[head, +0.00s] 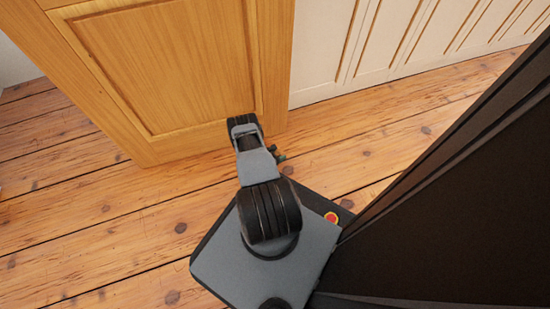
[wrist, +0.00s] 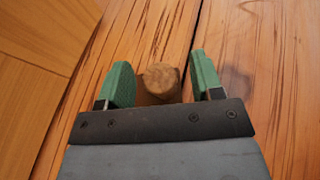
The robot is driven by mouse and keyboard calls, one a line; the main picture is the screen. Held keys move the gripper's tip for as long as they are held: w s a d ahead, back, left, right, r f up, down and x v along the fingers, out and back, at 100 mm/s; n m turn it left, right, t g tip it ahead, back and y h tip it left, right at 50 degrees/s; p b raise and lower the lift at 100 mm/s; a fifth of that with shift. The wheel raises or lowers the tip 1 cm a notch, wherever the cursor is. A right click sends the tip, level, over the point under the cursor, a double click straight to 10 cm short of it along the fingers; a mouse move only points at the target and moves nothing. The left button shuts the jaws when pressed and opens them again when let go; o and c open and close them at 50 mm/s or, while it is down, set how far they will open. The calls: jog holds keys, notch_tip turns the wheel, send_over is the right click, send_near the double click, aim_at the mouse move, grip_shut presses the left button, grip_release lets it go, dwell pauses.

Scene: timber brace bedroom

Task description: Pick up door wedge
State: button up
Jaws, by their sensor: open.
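A small brown, rounded wooden piece (wrist: 161,79), likely the door wedge, lies on the plank floor in the wrist view. Its top looks round and mottled; I cannot make out a wedge shape. My gripper (wrist: 160,64) is open, with one green finger to the left of the piece and the other to its right. There is a gap on both sides, and neither finger visibly touches it. The near base of the piece is partly hidden by the gripper's dark front plate. In the head view my arm hides the piece, and only a bit of green finger shows.
A wooden door (head: 170,65) stands just beyond my arm in the head view. A white panelled wall (head: 400,50) runs behind at the right. A large dark surface (head: 470,190) fills the right side. The plank floor (head: 80,210) at the left is clear.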

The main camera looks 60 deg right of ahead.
jog(key=shift+c, duration=0.3)
jog(key=c, duration=1)
